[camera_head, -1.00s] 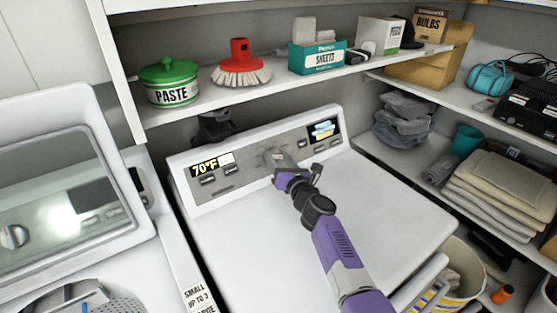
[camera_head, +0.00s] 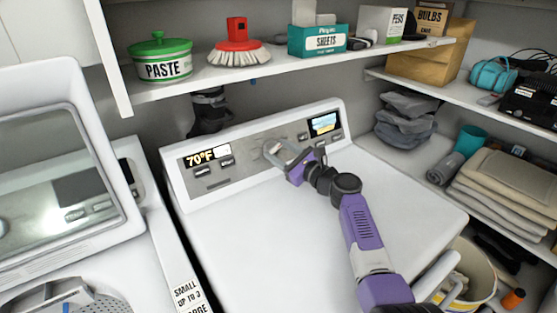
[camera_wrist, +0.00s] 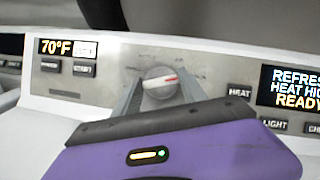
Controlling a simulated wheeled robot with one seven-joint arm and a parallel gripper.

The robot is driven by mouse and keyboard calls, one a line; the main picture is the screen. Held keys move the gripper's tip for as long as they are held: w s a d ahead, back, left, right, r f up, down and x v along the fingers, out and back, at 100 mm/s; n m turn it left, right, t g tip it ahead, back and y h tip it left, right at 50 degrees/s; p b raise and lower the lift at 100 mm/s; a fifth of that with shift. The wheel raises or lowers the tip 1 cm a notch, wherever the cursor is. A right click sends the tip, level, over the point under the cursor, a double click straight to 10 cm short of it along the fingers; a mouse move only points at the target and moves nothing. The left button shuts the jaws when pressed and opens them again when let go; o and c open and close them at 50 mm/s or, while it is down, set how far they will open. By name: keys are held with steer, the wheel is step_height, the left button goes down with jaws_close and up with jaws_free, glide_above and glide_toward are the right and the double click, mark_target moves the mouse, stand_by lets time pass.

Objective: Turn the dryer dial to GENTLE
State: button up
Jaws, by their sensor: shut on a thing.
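The dryer (camera_head: 300,215) is white, with a grey control panel along its back. The dial shows in the wrist view (camera_wrist: 160,84) as a round grey knob with a white bar and a red mark, the bar lying nearly level with its right end slightly raised. My gripper (camera_wrist: 159,92) is at the dial, its two fingers on the left and right of the knob and shut on it. In the head view my gripper (camera_head: 274,148) reaches the middle of the panel and hides most of the dial. The setting labels around the dial are too blurred to read.
A 70°F display (camera_wrist: 56,47) with buttons is left of the dial. A HEAT button (camera_wrist: 239,91) and a lit screen (camera_wrist: 293,88) are right of it. A shelf (camera_head: 215,80) with a green-lidded paste pot overhangs behind the panel. The dryer top is clear.

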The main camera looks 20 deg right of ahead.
steer(key=n+g+y+b, duration=0.1)
steer(key=n+b, duration=0.1)
steer(key=n, duration=0.1)
steer(key=n+g+y+b, duration=0.1)
steer(key=n+b, duration=0.1)
steer(key=n, duration=0.1)
steer(key=shift+w+d+f, duration=0.1)
steer(key=shift+d+f, duration=0.05)
steer(key=n+g+b, duration=0.1)
steer(key=n+b, duration=0.1)
steer(key=n+g+b, duration=0.1)
steer(key=n, duration=0.2)
steer(key=shift+g+b, duration=0.3)
steer(key=shift+b, duration=0.1)
steer(key=n, duration=0.1)
steer(key=n+g+b, duration=0.1)
steer(key=n, duration=0.1)
steer(key=n+g, duration=0.1)
steer(key=n, duration=0.1)
steer(key=shift+w+r+b, duration=0.1)
steer(key=shift+r+b, duration=0.25)
steer(key=shift+r+n+g+h, duration=0.1)
steer(key=shift+n+g+h, duration=0.35)
steer(key=shift+n, duration=0.65)
steer(key=shift+n+g+h, duration=0.35)
steer(key=shift+n, duration=0.55)
steer(key=o, duration=1.4)
steer(key=shift+c, duration=0.2)
